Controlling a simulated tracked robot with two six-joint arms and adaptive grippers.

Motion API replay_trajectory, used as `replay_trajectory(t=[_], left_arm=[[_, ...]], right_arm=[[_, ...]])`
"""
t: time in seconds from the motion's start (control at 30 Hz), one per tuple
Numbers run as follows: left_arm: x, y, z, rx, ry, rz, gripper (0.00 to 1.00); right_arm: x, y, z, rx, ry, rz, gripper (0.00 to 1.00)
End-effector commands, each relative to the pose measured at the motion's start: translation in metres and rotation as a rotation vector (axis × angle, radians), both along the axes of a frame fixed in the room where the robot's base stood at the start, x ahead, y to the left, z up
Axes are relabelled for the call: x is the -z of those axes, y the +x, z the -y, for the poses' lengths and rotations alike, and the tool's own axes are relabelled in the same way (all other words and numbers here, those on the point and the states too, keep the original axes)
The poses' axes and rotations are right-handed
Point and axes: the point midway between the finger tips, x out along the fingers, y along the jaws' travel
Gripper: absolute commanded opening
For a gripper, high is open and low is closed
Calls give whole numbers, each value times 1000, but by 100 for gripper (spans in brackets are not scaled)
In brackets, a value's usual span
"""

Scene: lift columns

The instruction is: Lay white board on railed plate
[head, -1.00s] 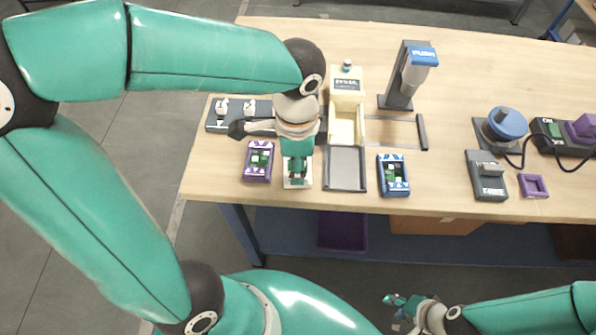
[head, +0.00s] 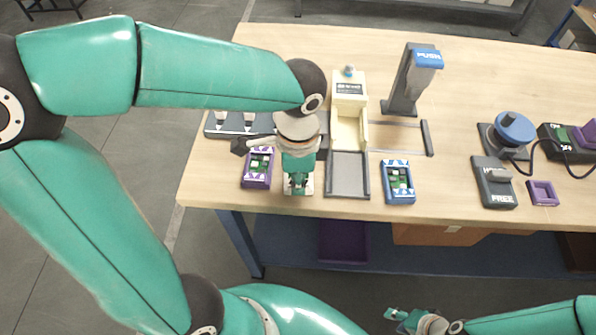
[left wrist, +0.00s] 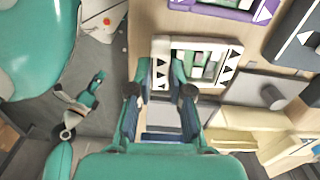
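The white board (left wrist: 236,50), a frame with dark triangles and a green middle, lies on the table. In the head view only its pale edges (head: 289,188) show under my left gripper (head: 298,183). In the left wrist view my left gripper (left wrist: 163,66) has its fingers apart over one end of the board; whether they touch it is unclear. The railed plate (head: 347,174), grey with dark side rails, lies bare just right of the board, in front of the cream fixture. My right gripper (head: 394,314) is low, off the table's front edge, too small to read.
A purple-framed board (head: 257,168) lies left of the white board, and a blue-framed one (head: 398,181) lies right of the plate. The cream fixture (head: 349,100) stands behind the plate. A grey press with a blue top (head: 424,55) stands further back.

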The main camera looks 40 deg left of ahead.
Motion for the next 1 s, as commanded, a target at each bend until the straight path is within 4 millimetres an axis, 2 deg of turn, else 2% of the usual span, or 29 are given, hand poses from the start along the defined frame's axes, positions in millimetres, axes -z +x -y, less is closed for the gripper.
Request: replay_trajectory(t=[0.07,0.33,1.0], left_arm=[[0,0,0,0,-1,-1,0],[-4,0,0,0,0,0,0],[-45,0,0,0,-1,1,0]], right_arm=[[0,0,0,0,0,0,40],[-4,0,0,0,0,0,40],[-39,0,0,0,0,0,40]])
